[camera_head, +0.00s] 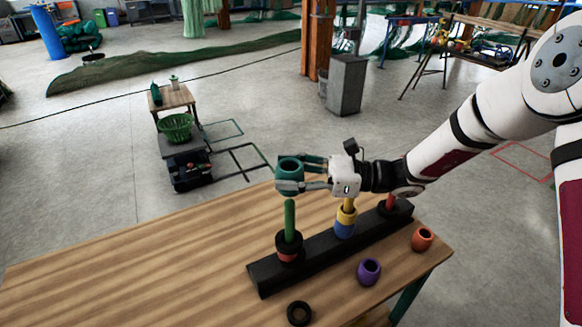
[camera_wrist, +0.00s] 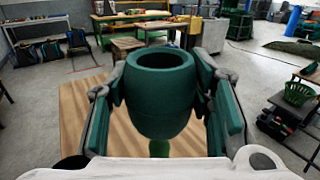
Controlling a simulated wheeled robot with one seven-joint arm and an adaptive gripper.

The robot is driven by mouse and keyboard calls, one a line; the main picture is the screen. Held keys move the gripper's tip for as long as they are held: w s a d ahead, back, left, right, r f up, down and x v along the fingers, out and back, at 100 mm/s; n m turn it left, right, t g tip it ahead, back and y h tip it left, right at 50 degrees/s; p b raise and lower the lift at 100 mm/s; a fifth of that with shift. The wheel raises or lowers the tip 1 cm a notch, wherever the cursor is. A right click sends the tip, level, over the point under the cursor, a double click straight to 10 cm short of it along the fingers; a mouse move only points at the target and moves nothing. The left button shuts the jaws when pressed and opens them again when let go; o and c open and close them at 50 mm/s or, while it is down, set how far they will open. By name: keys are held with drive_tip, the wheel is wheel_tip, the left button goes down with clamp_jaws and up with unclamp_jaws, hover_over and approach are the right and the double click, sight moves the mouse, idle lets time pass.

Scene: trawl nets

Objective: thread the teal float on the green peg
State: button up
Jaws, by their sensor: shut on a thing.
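The teal float (camera_head: 289,166) is upright between the fingers of my gripper (camera_head: 284,176), which is shut on it. In the wrist view the float (camera_wrist: 160,95) shows its open hole facing up, with a finger pad on each side. The green peg (camera_head: 290,221) stands upright on the black base (camera_head: 322,254), with black and red rings around its foot. The float is just above the peg's tip, roughly in line with it. In the wrist view a bit of the green peg (camera_wrist: 159,148) shows beneath the float. Exact centring is hard to tell.
The yellow peg (camera_head: 348,204) carries a yellow and a blue piece; the red peg (camera_head: 391,201) has a black ring. A purple float (camera_head: 369,271), an orange float (camera_head: 422,239) and a black ring (camera_head: 299,313) lie on the wooden table (camera_head: 130,265). The table's left is clear.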

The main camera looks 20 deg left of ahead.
sight(290, 200)
drive_tip(key=shift+f+b, duration=1.15)
drive_tip(key=shift+f, duration=2.75)
drive_tip(key=o, duration=1.2)
drive_tip(key=v, duration=1.2)
